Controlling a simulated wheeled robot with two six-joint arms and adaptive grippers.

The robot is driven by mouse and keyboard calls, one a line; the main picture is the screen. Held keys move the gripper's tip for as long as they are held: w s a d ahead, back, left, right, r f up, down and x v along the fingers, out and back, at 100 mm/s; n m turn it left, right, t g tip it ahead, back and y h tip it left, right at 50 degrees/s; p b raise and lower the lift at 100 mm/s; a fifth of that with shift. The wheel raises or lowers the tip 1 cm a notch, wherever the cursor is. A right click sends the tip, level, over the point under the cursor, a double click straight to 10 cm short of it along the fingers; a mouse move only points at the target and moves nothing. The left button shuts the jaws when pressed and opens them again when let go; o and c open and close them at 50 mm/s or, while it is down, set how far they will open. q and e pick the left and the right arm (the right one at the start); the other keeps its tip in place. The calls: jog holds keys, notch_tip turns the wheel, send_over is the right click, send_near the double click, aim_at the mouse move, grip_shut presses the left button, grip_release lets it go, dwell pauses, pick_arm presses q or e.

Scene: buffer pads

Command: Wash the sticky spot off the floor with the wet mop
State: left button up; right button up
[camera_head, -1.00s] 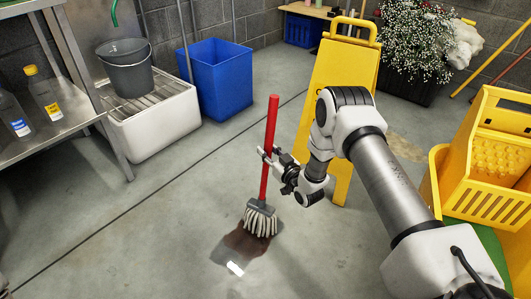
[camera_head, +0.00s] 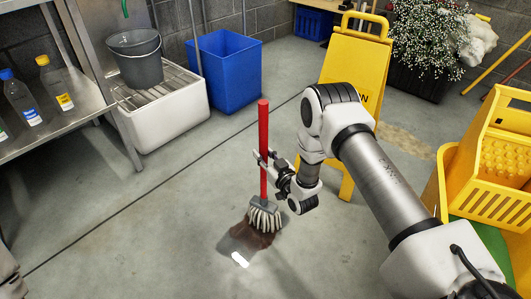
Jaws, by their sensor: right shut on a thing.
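The wet mop has a red handle (camera_head: 263,140) and a grey-white string head (camera_head: 265,214). My right gripper (camera_head: 264,165) is shut around the lower part of the handle and holds the mop nearly upright. The mop head rests at the upper right part of the dark brown sticky spot (camera_head: 246,238) on the floor and covers part of it. A bright white shine (camera_head: 240,259) lies at the spot's lower edge. My left gripper is not in view.
A yellow floor sign (camera_head: 352,80) stands behind my right arm. The yellow mop bucket (camera_head: 490,170) is at the right. A blue bin (camera_head: 228,75), a white basin (camera_head: 165,118) with a grey bucket (camera_head: 135,58), and a metal shelf (camera_head: 75,120) with bottles are at the left. Floor left of the spot is clear.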

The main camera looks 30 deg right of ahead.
aim_at(266, 139)
jog(key=shift+w+r, duration=0.1)
jog(key=shift+r, duration=0.05)
grip_shut()
notch_tip(266, 139, up, 7)
jog(key=p, duration=0.6)
jog(key=shift+r, duration=0.15)
